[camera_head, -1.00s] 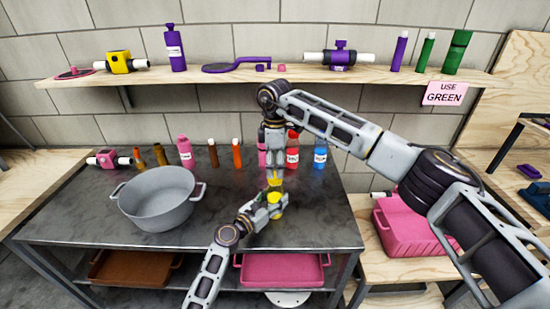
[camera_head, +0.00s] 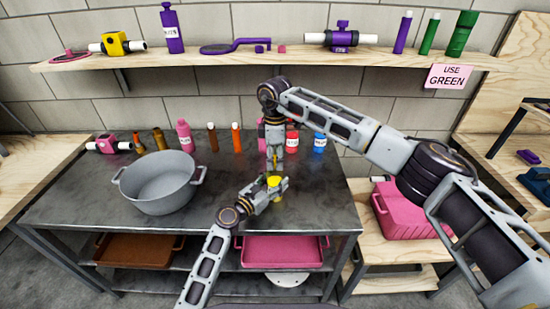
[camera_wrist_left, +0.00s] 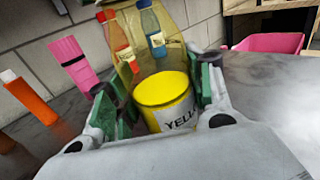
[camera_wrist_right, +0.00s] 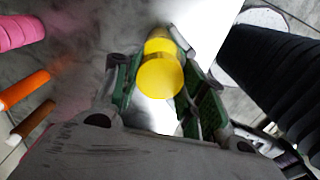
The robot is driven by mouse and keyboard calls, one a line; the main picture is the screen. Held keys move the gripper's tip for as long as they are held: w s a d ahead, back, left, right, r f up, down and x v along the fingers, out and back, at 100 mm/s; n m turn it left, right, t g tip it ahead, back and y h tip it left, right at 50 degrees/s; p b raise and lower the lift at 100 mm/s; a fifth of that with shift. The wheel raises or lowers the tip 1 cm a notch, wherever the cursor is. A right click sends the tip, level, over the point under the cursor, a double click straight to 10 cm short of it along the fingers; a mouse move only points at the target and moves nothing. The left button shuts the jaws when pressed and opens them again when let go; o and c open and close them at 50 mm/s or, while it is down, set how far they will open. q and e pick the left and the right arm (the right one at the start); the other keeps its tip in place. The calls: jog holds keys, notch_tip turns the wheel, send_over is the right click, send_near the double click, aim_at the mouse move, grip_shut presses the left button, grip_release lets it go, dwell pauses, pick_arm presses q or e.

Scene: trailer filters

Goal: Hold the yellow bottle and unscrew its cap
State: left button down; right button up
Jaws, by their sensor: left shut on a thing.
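The yellow bottle (camera_wrist_left: 165,98) stands between the fingers of my left gripper (camera_wrist_left: 160,100), which is shut on it. Its upper part looks translucent in the left wrist view, and its label partly reads "YELL". In the head view the bottle (camera_head: 274,182) is over the front right of the dark table. My right gripper (camera_head: 275,168) points straight down directly above it, with a narrow bit of yellow between its fingers. In the right wrist view a round yellow end (camera_wrist_right: 160,76) sits between the right fingers; whether they grip it is unclear. The cap is not distinct from the bottle.
A grey pot (camera_head: 158,183) stands on the dark table (camera_head: 90,205), left of my grippers. A pink bottle (camera_head: 185,136) and several other bottles line the table's back. A shelf (camera_head: 300,60) holds purple and green items. A pink crate (camera_head: 410,215) is at right.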

jog(key=c, duration=0.5)
